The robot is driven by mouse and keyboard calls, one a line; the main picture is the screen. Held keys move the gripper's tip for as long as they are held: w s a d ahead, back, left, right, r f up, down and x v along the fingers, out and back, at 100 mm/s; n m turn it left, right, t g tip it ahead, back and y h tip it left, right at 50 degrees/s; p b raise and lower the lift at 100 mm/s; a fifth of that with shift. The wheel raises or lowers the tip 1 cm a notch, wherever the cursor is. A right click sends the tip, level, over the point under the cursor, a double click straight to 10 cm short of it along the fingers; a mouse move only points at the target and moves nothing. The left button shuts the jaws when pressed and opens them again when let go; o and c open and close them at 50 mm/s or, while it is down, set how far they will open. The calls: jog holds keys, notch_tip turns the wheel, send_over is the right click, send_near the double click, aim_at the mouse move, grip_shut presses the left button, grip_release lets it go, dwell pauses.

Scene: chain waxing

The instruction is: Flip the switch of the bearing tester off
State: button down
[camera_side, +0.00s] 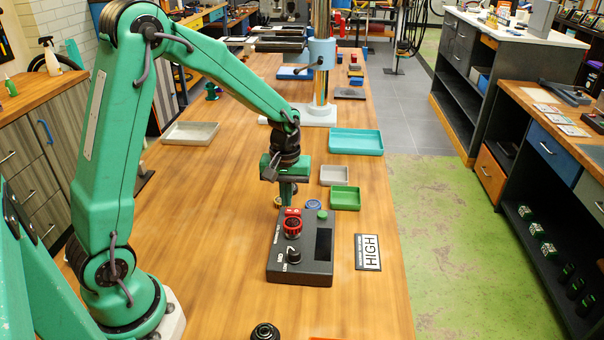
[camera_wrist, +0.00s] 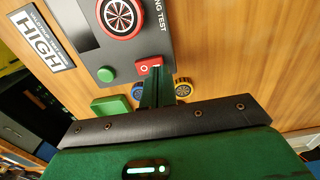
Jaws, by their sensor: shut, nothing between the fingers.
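The bearing tester (camera_side: 318,272) is a dark box on the wooden table; it also shows at the top of the wrist view (camera_wrist: 92,62). Its red switch (camera_side: 292,211) is at the far end, beside a green button (camera_side: 322,215). In the wrist view the switch (camera_wrist: 145,67) shows a white ring mark. A red round bearing (camera_side: 292,228) and a black knob (camera_side: 293,256) are nearer on the box. My gripper (camera_side: 287,201) is shut and empty, pointing down at the switch's far edge. In the wrist view its fingertips (camera_wrist: 157,76) partly cover the switch; contact is unclear.
A blue ring (camera_side: 313,204) and a yellow ring (camera_wrist: 183,87) lie just beyond the tester. A green tray (camera_side: 345,205) and a grey tray (camera_side: 334,175) stand behind. A HIGH card (camera_side: 368,253) lies right of the tester. The table left of it is clear.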

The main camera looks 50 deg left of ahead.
jog(key=shift+f, duration=0.85)
jog(key=shift+f, duration=0.15)
jog(key=shift+w, duration=0.1)
jog(key=shift+w+d+r, duration=0.35)
jog(key=shift+w+d, duration=0.05)
jog(key=shift+d, duration=0.1)
jog(key=shift+r, duration=0.1)
dwell(0.4)
notch_tip(320, 180, up, 14)
jog(key=s+a, duration=0.1)
jog(key=shift+s+a+f, duration=0.2)
jog(key=shift+s+a, duration=0.15)
dwell(0.6)
